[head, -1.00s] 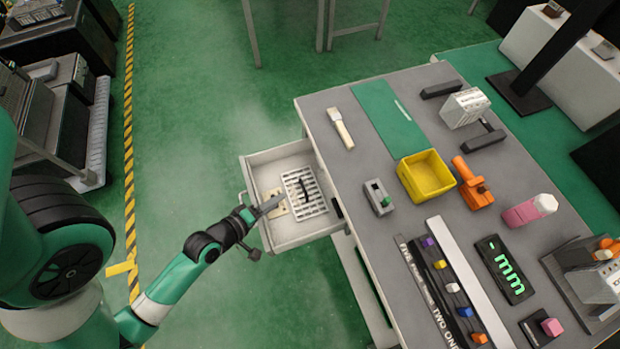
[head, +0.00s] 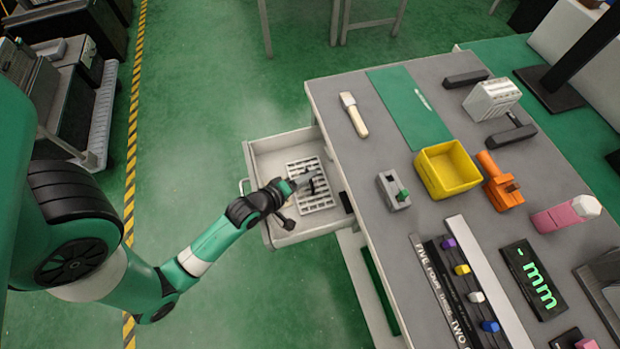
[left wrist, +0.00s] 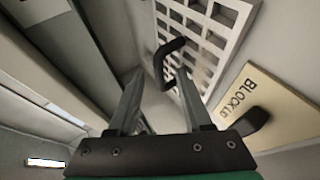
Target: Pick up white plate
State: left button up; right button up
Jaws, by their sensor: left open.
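The white plate (head: 318,203) is a slotted grid with a black handle, lying in the open drawer. In the left wrist view the white plate (left wrist: 219,38) fills the upper right, and its black handle (left wrist: 166,52) stands just ahead of my fingertips. My left gripper (head: 303,179) is over the plate in the head view and covers part of it. In the left wrist view the left gripper (left wrist: 160,78) is open and empty, its fingers apart. Whether a finger touches the handle I cannot tell. My right gripper is not in view.
A beige plate marked "BLOCK LID" (left wrist: 268,105) with a black handle lies beside the grid. The drawer's walls (head: 243,160) enclose both. The grey worktop (head: 350,165) stands right of the drawer, with a brush (head: 354,115) and a yellow bin (head: 447,170).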

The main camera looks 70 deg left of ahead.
pick_arm(q)
grip_shut()
dwell(1.4)
